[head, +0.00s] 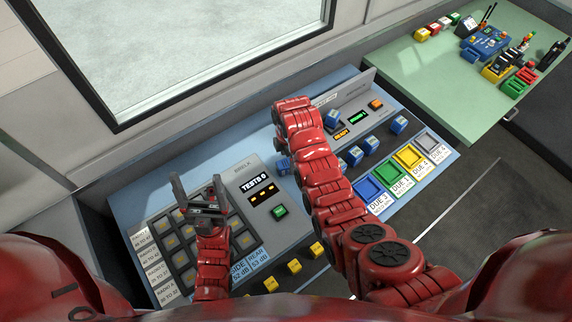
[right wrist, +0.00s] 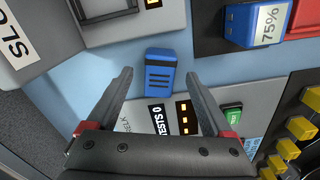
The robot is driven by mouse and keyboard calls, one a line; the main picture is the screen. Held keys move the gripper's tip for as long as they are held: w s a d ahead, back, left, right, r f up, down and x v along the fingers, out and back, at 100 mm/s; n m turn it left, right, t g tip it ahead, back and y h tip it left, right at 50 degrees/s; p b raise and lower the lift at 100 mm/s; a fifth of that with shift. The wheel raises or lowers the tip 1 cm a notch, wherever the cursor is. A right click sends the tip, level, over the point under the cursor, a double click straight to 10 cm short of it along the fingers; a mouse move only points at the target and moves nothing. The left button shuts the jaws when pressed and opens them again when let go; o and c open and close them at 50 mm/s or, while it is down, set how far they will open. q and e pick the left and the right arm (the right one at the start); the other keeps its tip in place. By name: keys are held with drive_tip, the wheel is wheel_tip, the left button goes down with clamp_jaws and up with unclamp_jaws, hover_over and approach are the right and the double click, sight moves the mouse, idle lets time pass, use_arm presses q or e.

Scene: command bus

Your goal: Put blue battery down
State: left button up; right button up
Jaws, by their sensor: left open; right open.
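A blue battery (right wrist: 159,70) with dark stripes lies on the light blue console top in the right wrist view, beside the grey TESTS 0 panel. My right gripper (right wrist: 160,88) is open, its two fingers spread on either side of the battery's near end, with a gap on both sides. In the head view the same battery seems to show (head: 283,167) beside my right arm, which hides the right gripper. My left gripper (head: 197,187) is open and empty above the dark key grid at the left.
Other blue batteries stand near the right-hand panel, one (head: 398,125) at its right. Blue, green, yellow and grey framed slots (head: 368,188) line the console's right front. Yellow blocks (head: 294,266) sit along the front edge. A green table (head: 440,85) holds more items.

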drive_tip(key=shift+f+p, duration=0.45)
drive_tip(key=shift+f, duration=1)
drive_tip(key=shift+d, duration=0.1)
drive_tip(key=shift+w, duration=0.1)
clamp_jaws()
